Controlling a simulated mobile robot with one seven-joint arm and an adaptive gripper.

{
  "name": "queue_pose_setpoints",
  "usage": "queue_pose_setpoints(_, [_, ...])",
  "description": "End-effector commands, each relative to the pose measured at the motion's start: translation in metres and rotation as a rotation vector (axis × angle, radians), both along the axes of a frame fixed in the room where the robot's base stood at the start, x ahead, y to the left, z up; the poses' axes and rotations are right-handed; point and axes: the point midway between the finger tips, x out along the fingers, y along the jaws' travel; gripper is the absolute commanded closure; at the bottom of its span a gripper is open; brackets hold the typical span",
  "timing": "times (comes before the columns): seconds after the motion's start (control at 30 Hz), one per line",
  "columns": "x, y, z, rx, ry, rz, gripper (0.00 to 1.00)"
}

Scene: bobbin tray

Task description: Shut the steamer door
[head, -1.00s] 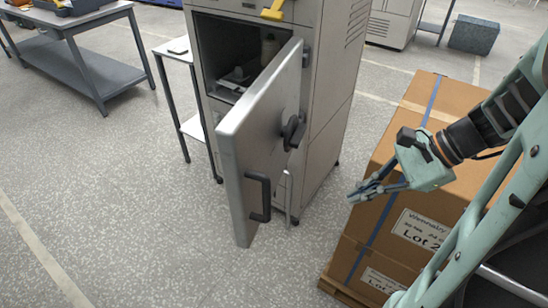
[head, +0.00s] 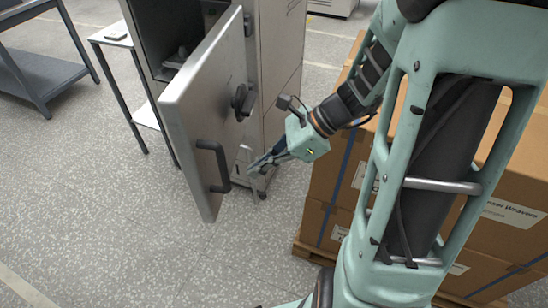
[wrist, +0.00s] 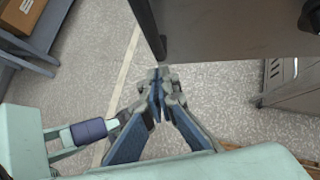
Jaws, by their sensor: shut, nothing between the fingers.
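The steamer door (head: 207,105) hangs wide open on the steamer cabinet (head: 276,75), swung out toward me. In the wrist view the door (wrist: 235,25) fills the upper part, just beyond the fingers. My gripper (head: 255,169) is shut and empty, to the right of the door's handle and apart from it in the head view. The wrist view shows the fingertips (wrist: 160,76) together near the door's lower corner. Whether they touch the door I cannot tell.
Stacked cardboard boxes (head: 328,190) on a wooden pallet stand to the right, behind my arm. A small side table (head: 115,40) stands left of the cabinet, and a grey workbench (head: 50,70) is farther left. The floor in front of the door is clear.

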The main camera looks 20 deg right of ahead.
Motion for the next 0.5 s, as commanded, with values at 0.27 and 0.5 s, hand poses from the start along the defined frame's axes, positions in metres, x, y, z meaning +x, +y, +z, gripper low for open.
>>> queue_pose_setpoints(0.27, [0.008, 0.034, 0.000, 0.000, -0.001, 0.001, 1.00])
queue_pose_setpoints(0.5, [0.009, 0.038, 0.001, 0.000, 0.000, 0.000, 1.00])
